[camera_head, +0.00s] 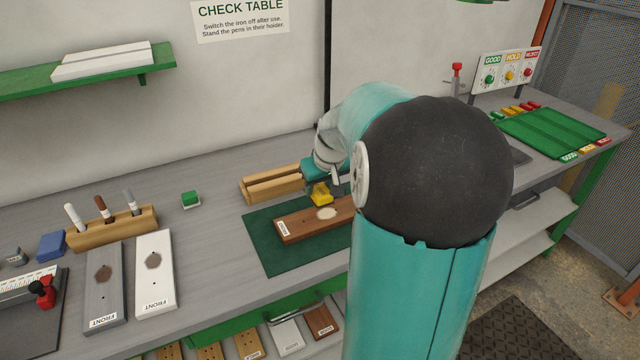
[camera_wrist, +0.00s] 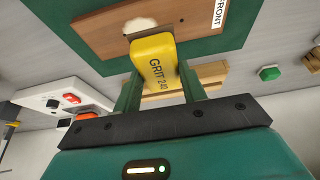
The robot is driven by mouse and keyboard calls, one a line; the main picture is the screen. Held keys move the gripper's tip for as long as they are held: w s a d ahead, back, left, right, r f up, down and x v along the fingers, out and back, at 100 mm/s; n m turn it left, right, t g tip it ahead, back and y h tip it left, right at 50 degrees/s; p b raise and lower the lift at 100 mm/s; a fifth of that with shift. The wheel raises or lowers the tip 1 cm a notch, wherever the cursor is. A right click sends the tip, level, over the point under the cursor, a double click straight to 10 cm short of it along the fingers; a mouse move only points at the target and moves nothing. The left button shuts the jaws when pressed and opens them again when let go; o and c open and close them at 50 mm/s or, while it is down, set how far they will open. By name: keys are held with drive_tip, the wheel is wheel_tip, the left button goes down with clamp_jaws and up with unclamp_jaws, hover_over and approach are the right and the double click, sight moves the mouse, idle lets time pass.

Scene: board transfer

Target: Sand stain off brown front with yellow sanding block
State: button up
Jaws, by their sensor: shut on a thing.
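The brown front (camera_head: 300,224) lies on a dark green mat (camera_head: 285,262) on the bench, with a pale stain (camera_head: 327,213) near its middle. In the wrist view the brown front (camera_wrist: 105,36) carries the same pale stain (camera_wrist: 140,26) close to the block's end. My gripper (camera_wrist: 158,92) is shut on the yellow sanding block (camera_wrist: 153,62), marked "GRIT 240". In the head view the yellow block (camera_head: 321,194) is at the front's far edge, just behind the stain. Whether it touches the front I cannot tell. My arm hides the front's right end.
A wooden holder (camera_head: 272,184) stands behind the mat. A green block (camera_head: 190,199) sits to its left. Grey (camera_head: 104,285) and white (camera_head: 156,270) fronts and a pen stand (camera_head: 112,228) are at left. Green trays (camera_head: 550,133) lie far right.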

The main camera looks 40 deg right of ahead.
drive_tip(key=shift+w+a+f, duration=0.1)
drive_tip(key=shift+f, duration=0.6)
drive_tip(key=shift+d+f, duration=0.2)
drive_tip(key=shift+f, duration=0.6)
drive_tip(key=shift+a+f, duration=0.1)
drive_tip(key=shift+f, duration=1.35)
drive_tip(key=shift+f, duration=0.4)
drive_tip(key=shift+s+d+f, duration=0.1)
drive_tip(key=shift+s+d, duration=0.15)
drive_tip(key=shift+d, duration=0.35)
drive_tip(key=shift+s+d+f, duration=0.1)
drive_tip(key=shift+s+d, duration=0.1)
drive_tip(key=shift+d, duration=0.35)
drive_tip(key=shift+s+d+r, duration=0.15)
drive_tip(key=shift+s+d, duration=0.05)
drive_tip(key=shift+d, duration=0.4)
drive_tip(key=shift+s+d+r, duration=0.1)
drive_tip(key=shift+s+d, duration=0.05)
drive_tip(key=shift+d, duration=0.45)
drive_tip(key=shift+w+a+f, duration=0.1)
drive_tip(key=shift+w+a, duration=0.2)
drive_tip(key=shift+a, duration=0.55)
drive_tip(key=shift+w+a+f, duration=0.1)
drive_tip(key=shift+w+a, duration=0.15)
drive_tip(key=shift+a, duration=0.6)
